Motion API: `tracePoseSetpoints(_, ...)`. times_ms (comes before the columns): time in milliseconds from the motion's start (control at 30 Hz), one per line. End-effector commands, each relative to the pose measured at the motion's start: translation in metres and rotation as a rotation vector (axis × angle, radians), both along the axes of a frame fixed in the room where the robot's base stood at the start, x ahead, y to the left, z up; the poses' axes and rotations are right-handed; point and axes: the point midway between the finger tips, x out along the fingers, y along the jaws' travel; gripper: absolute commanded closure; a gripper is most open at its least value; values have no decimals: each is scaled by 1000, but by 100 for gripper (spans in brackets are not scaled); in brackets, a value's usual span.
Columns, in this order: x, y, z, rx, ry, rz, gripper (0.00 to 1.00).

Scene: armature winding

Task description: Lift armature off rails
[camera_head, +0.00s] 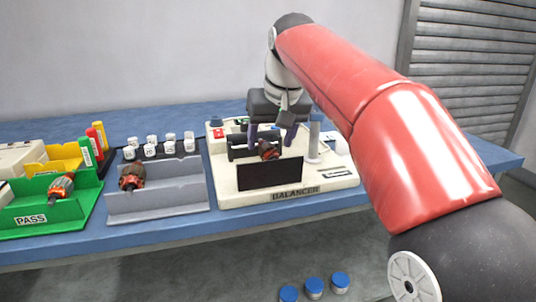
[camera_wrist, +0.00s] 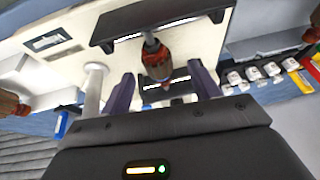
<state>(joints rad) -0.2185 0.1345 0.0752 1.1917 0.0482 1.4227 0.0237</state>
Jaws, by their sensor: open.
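The armature (camera_head: 268,150), with a red-brown wound body and a dark shaft, sits on the rails of the cream balancer (camera_head: 340,178). In the wrist view the armature (camera_wrist: 157,64) lies across the two dark rails (camera_wrist: 160,27). My gripper (camera_head: 270,135) is above and around the balancer's rails, with its dark purple fingers apart. In the wrist view my gripper (camera_wrist: 163,92) has one finger on each side of the armature, with gaps between, and holds nothing. The head view partly hides the armature behind the balancer's dark front panel.
A grey tray (camera_head: 170,199) holds another armature (camera_head: 131,176), with several white-capped weights behind it. A green PASS bin (camera_head: 70,216) holds one more armature (camera_head: 61,188). A post (camera_head: 314,142) stands close right of my gripper. Blue-lidded jars (camera_head: 314,287) are at the front.

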Motion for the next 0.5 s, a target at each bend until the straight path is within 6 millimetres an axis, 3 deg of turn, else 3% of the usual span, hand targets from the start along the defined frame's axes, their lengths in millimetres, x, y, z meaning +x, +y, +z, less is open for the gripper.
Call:
tracePoseSetpoints(200, 12, 3, -29, -1, 2, 0, 39)
tracePoseSetpoints(500, 14, 4, -32, 1, -1, -1, 39)
